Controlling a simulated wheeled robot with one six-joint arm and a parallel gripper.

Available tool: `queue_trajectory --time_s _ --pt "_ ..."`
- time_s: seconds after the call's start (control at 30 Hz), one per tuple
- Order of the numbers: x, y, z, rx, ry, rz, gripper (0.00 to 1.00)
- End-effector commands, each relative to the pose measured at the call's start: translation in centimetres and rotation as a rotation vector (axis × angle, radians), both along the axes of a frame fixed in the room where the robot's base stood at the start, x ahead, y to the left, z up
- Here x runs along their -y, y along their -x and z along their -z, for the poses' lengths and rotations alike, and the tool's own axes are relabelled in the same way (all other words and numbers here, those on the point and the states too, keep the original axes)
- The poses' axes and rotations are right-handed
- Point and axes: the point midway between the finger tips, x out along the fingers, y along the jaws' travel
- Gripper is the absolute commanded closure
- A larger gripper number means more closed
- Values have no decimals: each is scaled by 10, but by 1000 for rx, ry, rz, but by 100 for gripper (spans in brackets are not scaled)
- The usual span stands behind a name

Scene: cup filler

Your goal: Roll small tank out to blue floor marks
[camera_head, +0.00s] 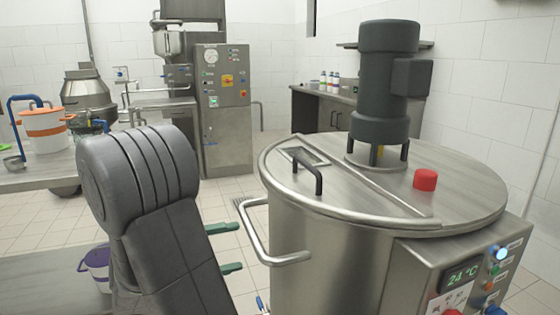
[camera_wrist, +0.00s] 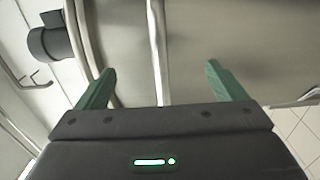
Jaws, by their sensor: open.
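A round steel tank (camera_head: 335,250) with a flat lid, a dark motor on top and a bent side handle (camera_head: 256,243) stands close in front, right of centre in the head view. I cannot tell whether it is the small tank of the task. My gripper (camera_head: 241,247) is just left of the side handle, green fingers pointing at it. In the wrist view my gripper (camera_wrist: 160,68) is open, with a pale metal bar or rim (camera_wrist: 155,45) running between the fingers. Contact cannot be told. No clear blue floor marks show; a small blue piece (camera_head: 261,304) shows at the bottom edge.
A control box (camera_head: 470,275) reading 24 °C juts from the tank's right front. A steel bench with an orange-and-white pot (camera_head: 45,130) is at the left, and a control cabinet (camera_head: 226,110) stands at the back. Tiled floor (camera_head: 235,188) is clear behind my arm.

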Motion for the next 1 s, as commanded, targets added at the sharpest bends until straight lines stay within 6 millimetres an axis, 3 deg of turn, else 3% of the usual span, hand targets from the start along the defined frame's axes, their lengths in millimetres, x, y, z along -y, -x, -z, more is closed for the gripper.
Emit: queue_trajectory --time_s 0.63,1.0 --pt "-62 22 0 0 0 -1 9" --pt "-69 26 0 -1 0 0 9"
